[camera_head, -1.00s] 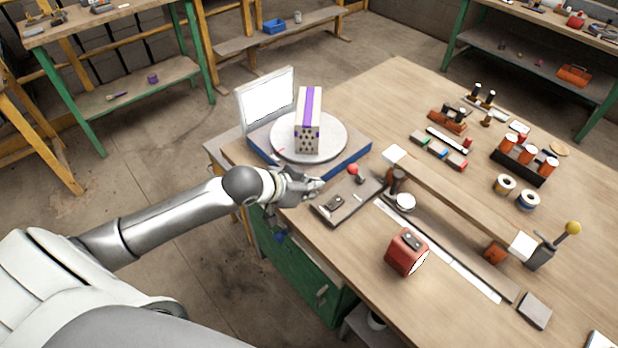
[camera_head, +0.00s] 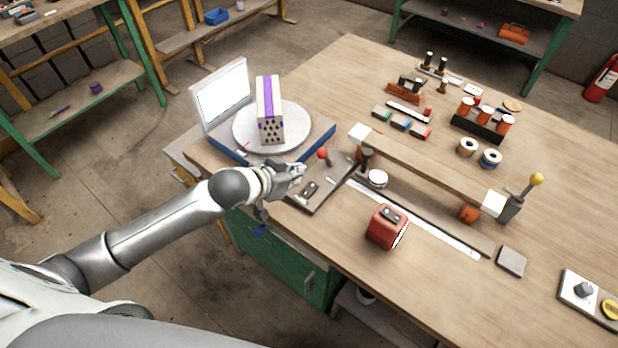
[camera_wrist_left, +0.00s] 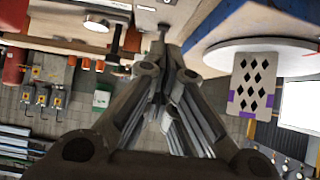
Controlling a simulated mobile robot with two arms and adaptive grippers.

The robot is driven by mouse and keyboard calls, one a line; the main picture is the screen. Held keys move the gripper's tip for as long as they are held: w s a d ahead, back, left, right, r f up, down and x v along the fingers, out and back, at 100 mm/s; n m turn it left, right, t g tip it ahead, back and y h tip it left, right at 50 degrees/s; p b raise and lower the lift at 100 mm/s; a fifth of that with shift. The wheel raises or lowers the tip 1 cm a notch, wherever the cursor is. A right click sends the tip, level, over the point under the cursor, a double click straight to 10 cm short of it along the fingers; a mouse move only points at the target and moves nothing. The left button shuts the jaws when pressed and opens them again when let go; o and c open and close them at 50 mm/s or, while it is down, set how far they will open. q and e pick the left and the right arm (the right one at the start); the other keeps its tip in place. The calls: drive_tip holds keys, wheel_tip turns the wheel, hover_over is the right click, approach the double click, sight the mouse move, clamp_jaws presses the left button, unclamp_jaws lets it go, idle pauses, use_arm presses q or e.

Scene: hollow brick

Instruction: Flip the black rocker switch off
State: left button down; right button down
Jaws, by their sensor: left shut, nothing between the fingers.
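The black rocker switch (camera_head: 310,188) sits on a dark grey control plate (camera_head: 325,197) at the bench's near left edge. A lever with a red ball (camera_head: 322,154) stands on the same plate. My left gripper (camera_head: 299,171) is shut and empty, just behind and left of the switch; I cannot tell whether it touches the plate. My right gripper is not in view.
A turntable (camera_head: 297,122) holding a white and purple hollow brick (camera_head: 270,110) stands behind the gripper, beside a white screen (camera_head: 222,95). A red box (camera_head: 387,227) with dark buttons and a round white-topped part (camera_head: 377,178) stand to the right.

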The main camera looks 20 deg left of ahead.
use_arm(q)
hover_over(310, 187)
drive_tip(key=f, duration=0.4)
drive_tip(key=shift+s+a+p, duration=0.1)
drive_tip(key=shift+s+p, duration=0.25)
drive_tip(key=shift+p, duration=0.05)
wheel_tip(310, 187, down, 3)
drive_tip(key=shift+w+r, duration=0.1)
drive_tip(key=shift+r, duration=0.1)
drive_tip(key=shift+f+p, duration=0.35)
drive_tip(key=shift+f, duration=0.4)
drive_tip(key=shift+w+f, duration=0.15)
drive_tip(key=shift+f, duration=0.1)
